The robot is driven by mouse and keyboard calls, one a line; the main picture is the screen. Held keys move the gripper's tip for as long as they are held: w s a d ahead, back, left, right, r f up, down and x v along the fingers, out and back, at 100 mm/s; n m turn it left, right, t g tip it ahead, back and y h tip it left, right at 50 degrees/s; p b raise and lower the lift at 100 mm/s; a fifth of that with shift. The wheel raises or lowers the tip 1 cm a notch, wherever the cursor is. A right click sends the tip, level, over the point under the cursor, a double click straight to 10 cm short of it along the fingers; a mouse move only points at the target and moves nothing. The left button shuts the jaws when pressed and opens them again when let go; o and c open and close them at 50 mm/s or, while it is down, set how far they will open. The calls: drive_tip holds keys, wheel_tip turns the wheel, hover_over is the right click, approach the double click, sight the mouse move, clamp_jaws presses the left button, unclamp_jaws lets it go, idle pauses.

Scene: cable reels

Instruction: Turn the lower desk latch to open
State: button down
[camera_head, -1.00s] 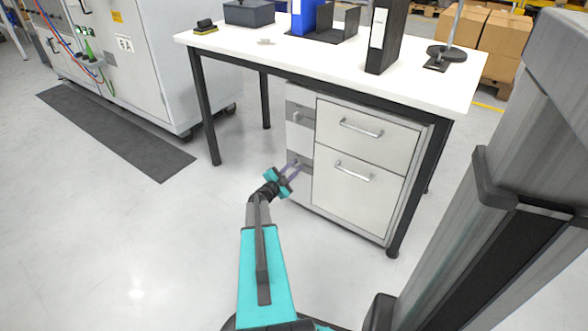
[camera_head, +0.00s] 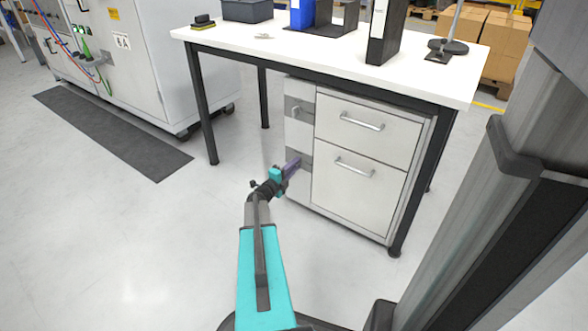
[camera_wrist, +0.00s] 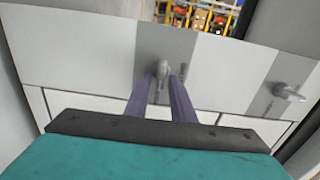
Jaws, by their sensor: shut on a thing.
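The desk's drawer unit has a narrow strip at its left with two latches on grey plates. The upper latch (camera_head: 296,111) is clear of my gripper; in the wrist view it is the grey handle (camera_wrist: 289,92) at the right. The lower latch (camera_wrist: 161,70) shows as a small metal handle between my finger ends. My gripper (camera_head: 292,164) has purple fingers and is at the lower plate, where its fingers hide the lower latch in the head view. In the wrist view my gripper (camera_wrist: 164,88) is shut on the lower latch. How far the latch is turned is hard to tell.
The drawer unit (camera_head: 360,170) has two closed drawers with bar handles. It stands under a white desk (camera_head: 240,45) with black legs; the front left leg (camera_head: 204,110) is left of my gripper. A dark mat (camera_head: 115,135) and cabinet lie farther left. The floor in front is clear.

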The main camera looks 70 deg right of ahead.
drive_tip(key=shift+w, duration=0.1)
idle(0.4)
drive_tip(key=c, duration=1.8)
unclamp_jaws()
drive_tip(key=shift+c, duration=0.2)
drive_tip(key=p+v, duration=0.4)
drive_tip(key=v, duration=0.9)
drive_tip(key=shift+a, duration=0.4)
drive_tip(key=shift+w, duration=0.1)
